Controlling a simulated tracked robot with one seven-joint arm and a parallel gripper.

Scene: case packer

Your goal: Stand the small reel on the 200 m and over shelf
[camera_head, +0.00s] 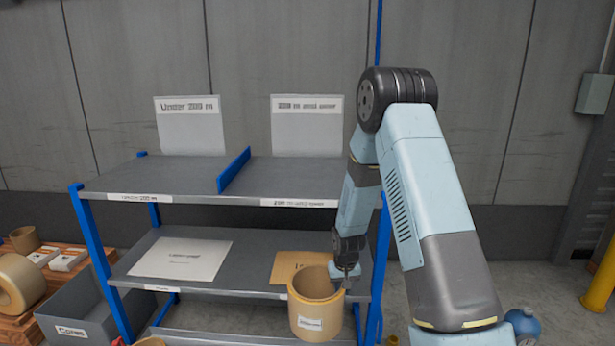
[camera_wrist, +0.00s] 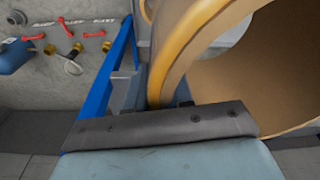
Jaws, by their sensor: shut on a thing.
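My gripper (camera_head: 346,278) is shut on the wall of a small tan reel (camera_head: 316,308) with a white label, at the right front of the rack. The reel is held upright with its open end up, in front of the middle shelf and below the top one. In the wrist view the reel (camera_wrist: 225,85) fills the right side, its hollow inside showing; the fingertips are mostly hidden. The 200 m and over shelf (camera_head: 285,173) is the right half of the top level, bare, behind a front label, with a sign (camera_head: 307,130) above it.
A blue divider (camera_head: 234,169) separates it from the empty Under 200 m half (camera_head: 165,178). The middle shelf (camera_head: 240,262) holds a white sheet (camera_head: 182,259) and a tan one (camera_head: 298,264). A grey Cores bin (camera_head: 75,310) and a larger reel (camera_head: 18,282) stand left. Blue posts (camera_head: 380,255) edge the rack.

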